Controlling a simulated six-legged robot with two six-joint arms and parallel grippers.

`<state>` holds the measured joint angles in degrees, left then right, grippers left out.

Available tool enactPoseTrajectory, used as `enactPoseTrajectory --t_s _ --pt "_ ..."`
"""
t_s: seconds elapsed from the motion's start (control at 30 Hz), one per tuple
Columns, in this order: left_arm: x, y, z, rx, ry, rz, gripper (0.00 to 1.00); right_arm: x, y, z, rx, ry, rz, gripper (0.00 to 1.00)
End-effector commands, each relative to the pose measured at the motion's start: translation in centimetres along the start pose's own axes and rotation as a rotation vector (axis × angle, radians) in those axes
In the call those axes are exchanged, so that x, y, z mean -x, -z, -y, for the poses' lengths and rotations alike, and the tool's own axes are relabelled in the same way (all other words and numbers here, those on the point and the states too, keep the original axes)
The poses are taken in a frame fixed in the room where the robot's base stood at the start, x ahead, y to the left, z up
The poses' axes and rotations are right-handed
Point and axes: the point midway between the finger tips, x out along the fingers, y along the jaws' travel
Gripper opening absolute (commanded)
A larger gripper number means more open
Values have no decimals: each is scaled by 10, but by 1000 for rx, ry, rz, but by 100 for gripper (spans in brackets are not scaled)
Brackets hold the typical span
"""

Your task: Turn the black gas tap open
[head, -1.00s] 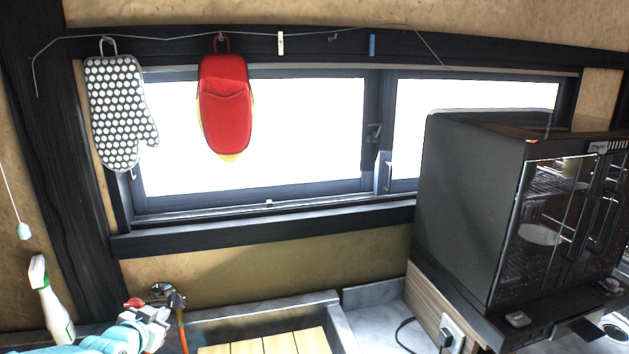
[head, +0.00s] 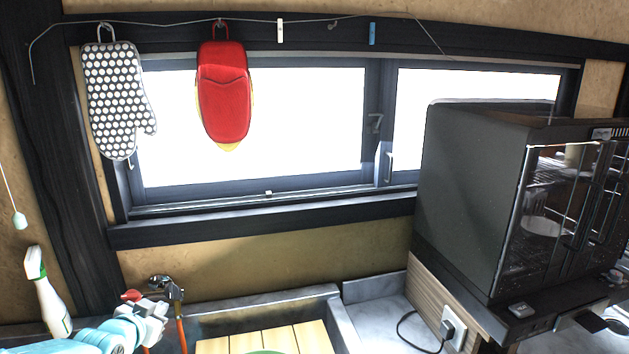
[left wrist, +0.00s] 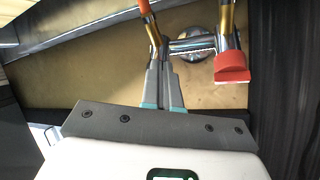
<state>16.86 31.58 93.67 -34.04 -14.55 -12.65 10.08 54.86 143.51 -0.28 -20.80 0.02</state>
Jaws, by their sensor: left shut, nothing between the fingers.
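A wall fitting with two taps sits above the counter at the lower left of the head view. Its left tap has a red handle (head: 131,295), which also shows in the left wrist view (left wrist: 231,68). The other tap (head: 177,293) looks dark, with an orange hose below it. In the left wrist view I cannot make out a black handle. My left gripper (head: 155,309) is shut and empty, just in front of the fitting. In the left wrist view its fingertips (left wrist: 160,62) are close to the tap away from the red handle; I cannot tell if they touch.
A sink (head: 335,318) with wooden slats (head: 280,341) lies right of the fitting. A spray bottle (head: 50,300) stands at the left. A black oven (head: 470,200) stands at the right. Oven mitts (head: 115,100) hang before the window.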

Motion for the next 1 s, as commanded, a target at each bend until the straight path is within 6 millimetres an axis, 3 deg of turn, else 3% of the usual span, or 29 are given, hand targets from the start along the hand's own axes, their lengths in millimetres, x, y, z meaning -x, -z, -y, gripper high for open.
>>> enactPoseTrajectory --t_s 0.17,0.53,1.0 --pt "7 2 0 0 1 -1 0 -2 0 -1 0 0 0 43" --pt "48 24 0 0 1 -2 0 0 0 0 0 0 0 43" --pt "57 33 3 1 0 0 0 8 0 3 0 0 0 43"
